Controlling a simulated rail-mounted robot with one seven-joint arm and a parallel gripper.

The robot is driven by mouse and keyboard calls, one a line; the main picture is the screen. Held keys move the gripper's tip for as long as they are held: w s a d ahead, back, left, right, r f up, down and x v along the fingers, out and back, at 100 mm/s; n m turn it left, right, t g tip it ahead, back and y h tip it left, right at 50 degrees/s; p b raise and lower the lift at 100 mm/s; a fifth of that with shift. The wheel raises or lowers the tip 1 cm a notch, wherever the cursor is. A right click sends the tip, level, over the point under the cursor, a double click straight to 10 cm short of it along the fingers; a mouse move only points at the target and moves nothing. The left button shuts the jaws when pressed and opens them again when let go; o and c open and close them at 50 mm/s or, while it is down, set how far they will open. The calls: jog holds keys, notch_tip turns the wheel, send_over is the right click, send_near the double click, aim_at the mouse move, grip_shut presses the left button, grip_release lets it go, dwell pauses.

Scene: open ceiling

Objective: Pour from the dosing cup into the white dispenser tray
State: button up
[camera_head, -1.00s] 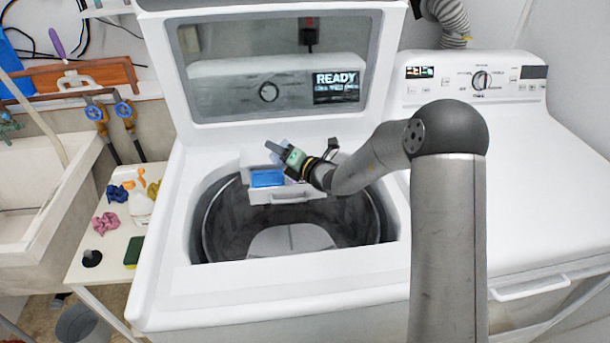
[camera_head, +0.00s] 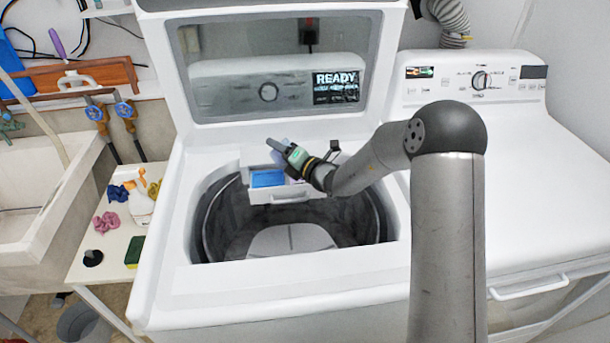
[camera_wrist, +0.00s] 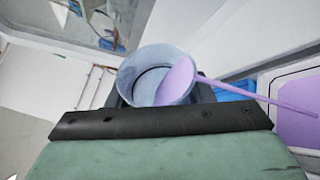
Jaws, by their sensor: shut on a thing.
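The dosing cup (camera_wrist: 137,73) is a translucent bluish cup in my gripper (camera_head: 281,150), which is shut on it. In the wrist view purple liquid (camera_wrist: 176,84) lies in the cup, and a thin purple stream runs from its rim toward the lower right. The white dispenser tray (camera_head: 287,196) is pulled out over the washer's drum opening. It has a bright blue section, and a purple patch (camera_wrist: 298,122) shows in it in the wrist view. In the head view the cup (camera_head: 279,158) is above the tray's back part, mostly hidden by my gripper.
The washer's lid (camera_head: 255,72) stands open behind the tray. The drum (camera_head: 345,222) lies open below. A side table (camera_head: 112,246) at left holds a spray bottle (camera_head: 140,206), cloths and a sponge. A dryer (camera_head: 530,190) stands at right.

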jog(key=shift+r+m, duration=0.1)
jog(key=shift+m, duration=0.2)
jog(key=shift+d+f+m+t+y+b, duration=0.15)
jog(key=shift+f+m+t+y+b, duration=0.2)
jog(key=shift+m, duration=0.45)
dwell(0.7)
jog(key=shift+w+d+r+m+t+y, duration=0.25)
jog(key=shift+w+d+m+t, duration=0.1)
jog(key=shift+d+m, duration=0.45)
dwell(0.6)
jog(key=shift+w+r+m+t+p, duration=0.1)
jog(key=shift+r+m+t+p, duration=0.2)
jog(key=shift+m+t+p, duration=0.5)
dwell(0.7)
